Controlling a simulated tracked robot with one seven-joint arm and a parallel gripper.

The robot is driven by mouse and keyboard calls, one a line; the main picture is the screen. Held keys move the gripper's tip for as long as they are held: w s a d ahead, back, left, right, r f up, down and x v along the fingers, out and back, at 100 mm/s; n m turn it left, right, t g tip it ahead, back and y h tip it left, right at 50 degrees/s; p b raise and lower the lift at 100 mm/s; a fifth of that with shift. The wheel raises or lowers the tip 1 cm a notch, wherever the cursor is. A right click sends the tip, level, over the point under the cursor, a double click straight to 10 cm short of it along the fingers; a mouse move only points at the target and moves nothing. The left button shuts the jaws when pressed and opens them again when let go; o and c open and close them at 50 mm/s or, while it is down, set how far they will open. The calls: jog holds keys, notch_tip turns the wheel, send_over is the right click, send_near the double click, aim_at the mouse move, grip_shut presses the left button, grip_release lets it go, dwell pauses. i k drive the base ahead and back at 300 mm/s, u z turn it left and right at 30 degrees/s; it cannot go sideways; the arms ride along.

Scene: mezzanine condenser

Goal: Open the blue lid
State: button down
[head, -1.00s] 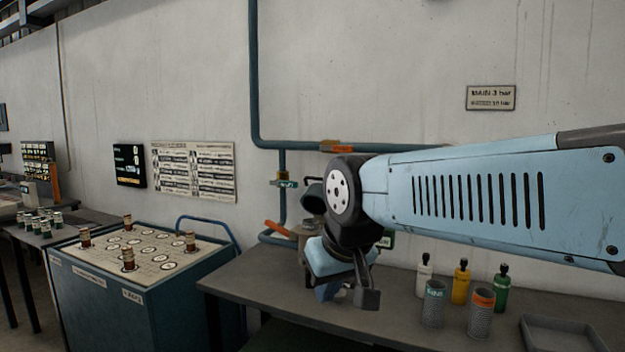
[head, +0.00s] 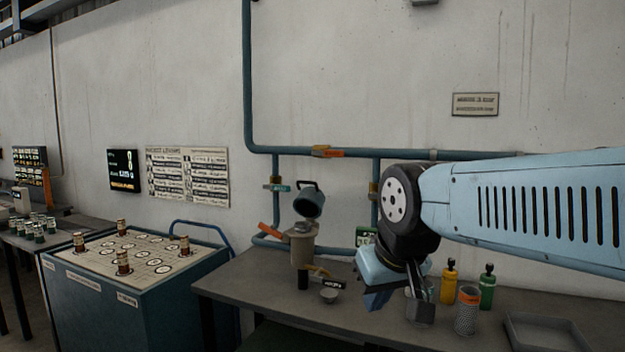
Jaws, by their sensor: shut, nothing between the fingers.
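The blue lid (head: 308,204) is in the middle of the head view, on a beige canister (head: 302,250) at the back of the grey bench. It is raised and tilted up from the canister's top, with a dark handle at its upper edge. My gripper (head: 420,312) is to the right of the canister and lower in the picture, clear of the lid. Its fingers are together and hold nothing. It partly hides a grey cup on the bench.
A yellow bottle (head: 449,283), a green bottle (head: 487,288) and an orange-banded cup (head: 467,311) stand right of my gripper. A shallow tray (head: 552,334) lies at the right. Pipes (head: 247,80) run along the wall.

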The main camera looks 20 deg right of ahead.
aim_at(309, 197)
jog(key=z, duration=0.15)
jog(key=i, duration=1)
jog(key=u, duration=0.05)
